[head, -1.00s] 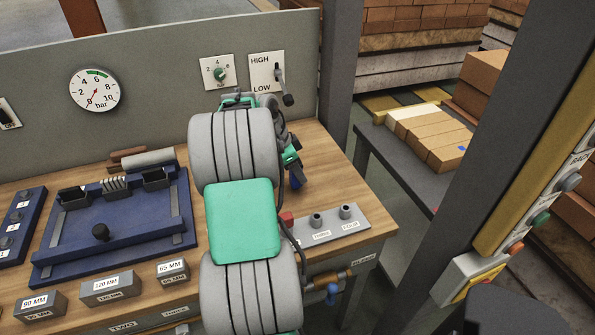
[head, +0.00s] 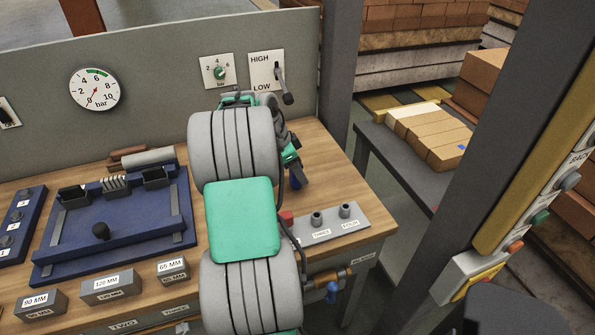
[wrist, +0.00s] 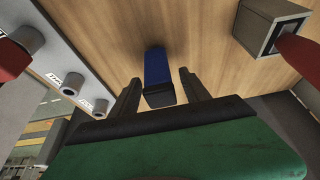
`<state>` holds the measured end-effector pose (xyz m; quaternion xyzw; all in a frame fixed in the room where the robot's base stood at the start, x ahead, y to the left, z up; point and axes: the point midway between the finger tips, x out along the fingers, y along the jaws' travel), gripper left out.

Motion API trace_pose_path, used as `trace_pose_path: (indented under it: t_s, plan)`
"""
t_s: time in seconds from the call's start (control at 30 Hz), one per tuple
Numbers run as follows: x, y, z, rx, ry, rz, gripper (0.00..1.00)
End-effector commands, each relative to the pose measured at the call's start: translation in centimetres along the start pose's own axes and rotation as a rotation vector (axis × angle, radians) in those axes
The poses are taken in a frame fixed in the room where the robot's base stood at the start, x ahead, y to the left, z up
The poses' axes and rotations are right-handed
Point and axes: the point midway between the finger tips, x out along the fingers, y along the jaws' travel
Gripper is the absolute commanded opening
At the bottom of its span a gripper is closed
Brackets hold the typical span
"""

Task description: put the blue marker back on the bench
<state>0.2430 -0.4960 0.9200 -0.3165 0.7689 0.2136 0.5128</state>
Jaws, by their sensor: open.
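The blue marker (wrist: 157,72) is in the wrist view against the bench's wooden top (wrist: 205,40). It has a blue body and a dark near end. My gripper (wrist: 160,90) is open, with one dark finger on each side of the marker and gaps visible on both sides. I cannot tell whether the marker touches the wood. In the head view my arm covers much of the bench; a small blue patch (head: 295,183) below the wrist seems to be the marker.
A grey holder (head: 330,228) with round sockets and labels is at the bench's right front. A blue fixture (head: 110,225) and labelled grey blocks (head: 112,288) are to the left. A dark post (head: 340,90) stands right of the bench. Bare wood shows at right (head: 335,165).

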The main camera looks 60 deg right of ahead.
Motion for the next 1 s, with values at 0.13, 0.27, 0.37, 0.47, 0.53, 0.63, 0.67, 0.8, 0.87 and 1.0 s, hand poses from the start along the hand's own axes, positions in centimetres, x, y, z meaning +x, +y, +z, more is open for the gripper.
trace_pose_path:
  t_s: [0.13,0.27,0.37,0.47,0.53,0.63,0.67,0.8,0.87,1.0]
  plan:
    - [-3.3,-0.2,0.0,0.0,0.001,-0.009,0.54]
    - [-6.9,-0.2,0.0,0.0,0.001,-0.008,0.54]
    - [-9.2,-0.1,0.0,0.0,0.0,-0.006,0.54]
    - [-10.9,-0.1,0.0,-0.001,0.0,-0.005,0.54]
    - [-11.4,-0.1,0.0,0.0,0.0,-0.003,0.54]
    - [-11.7,0.0,0.1,-0.004,0.0,-0.003,0.54]
    - [-11.9,0.0,0.3,-0.016,-0.001,-0.007,0.54]
    - [-15.6,0.2,6.0,-0.313,-0.013,-0.107,0.54]
    - [-18.2,1.5,11.1,-0.576,-0.022,-0.192,0.54]
    - [-22.7,9.6,24.4,-1.304,-0.032,-0.439,0.54]
